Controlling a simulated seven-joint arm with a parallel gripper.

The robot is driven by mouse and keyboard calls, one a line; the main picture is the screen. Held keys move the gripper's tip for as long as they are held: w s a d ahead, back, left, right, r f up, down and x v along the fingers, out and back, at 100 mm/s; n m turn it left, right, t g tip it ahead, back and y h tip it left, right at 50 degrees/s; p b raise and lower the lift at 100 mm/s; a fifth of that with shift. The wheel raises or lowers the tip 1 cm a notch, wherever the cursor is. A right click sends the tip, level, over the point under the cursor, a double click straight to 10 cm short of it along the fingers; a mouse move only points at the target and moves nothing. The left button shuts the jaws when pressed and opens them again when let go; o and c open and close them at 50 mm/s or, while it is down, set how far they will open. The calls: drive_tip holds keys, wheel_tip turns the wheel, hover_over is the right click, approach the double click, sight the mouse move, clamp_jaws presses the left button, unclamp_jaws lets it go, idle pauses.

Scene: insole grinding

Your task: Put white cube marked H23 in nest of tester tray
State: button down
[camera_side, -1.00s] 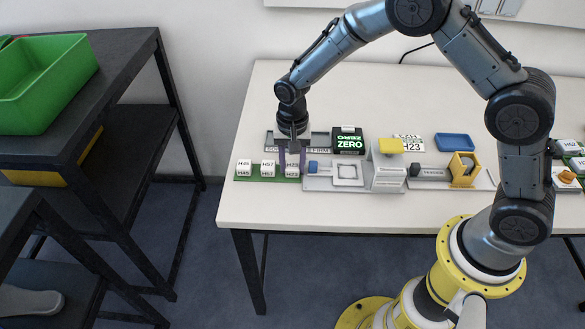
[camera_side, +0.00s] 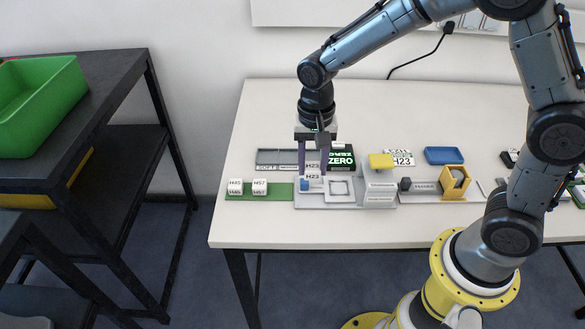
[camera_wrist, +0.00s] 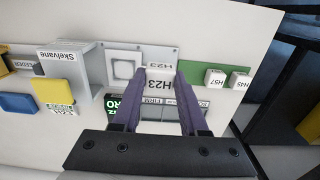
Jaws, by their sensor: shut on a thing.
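The white cube marked H23 (camera_side: 312,171) is held between the purple fingers of my gripper (camera_side: 313,174). The cube also shows in the wrist view (camera_wrist: 160,78) between the fingers (camera_wrist: 160,88). The nest (camera_side: 340,188), a square white frame, is just right of the cube in the side view and left of it in the wrist view (camera_wrist: 123,69). The nest looks empty. The gap under the cube is hard to judge.
A green strip (camera_side: 283,190) at left carries cubes H45 (camera_side: 235,187) and H57 (camera_side: 259,187). A grey tester block (camera_side: 380,188) with a yellow top stands right of the nest. Behind are the black ZERO box (camera_side: 341,158) and a grey tray (camera_side: 270,158). A blue tray (camera_side: 444,155) lies farther right.

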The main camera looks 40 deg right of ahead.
drive_tip(key=s+d+r, duration=0.1)
drive_tip(key=s+r, duration=0.2)
drive_tip(key=s, duration=0.3)
drive_tip(key=w+d+f, duration=0.1)
drive_tip(key=d+f, duration=0.1)
drive_tip(key=w+d+f, duration=0.1)
drive_tip(key=d+f, duration=0.1)
drive_tip(key=w+d+f, duration=0.1)
drive_tip(key=d+f, duration=0.1)
drive_tip(key=d, duration=0.1)
drive_tip(key=shift+w+d+f, duration=0.1)
drive_tip(key=shift+w, duration=0.25)
drive_tip(key=shift+f, duration=2.25)
drive_tip(key=shift+f, duration=0.6)
drive_tip(key=shift+c, duration=1.8)
unclamp_jaws()
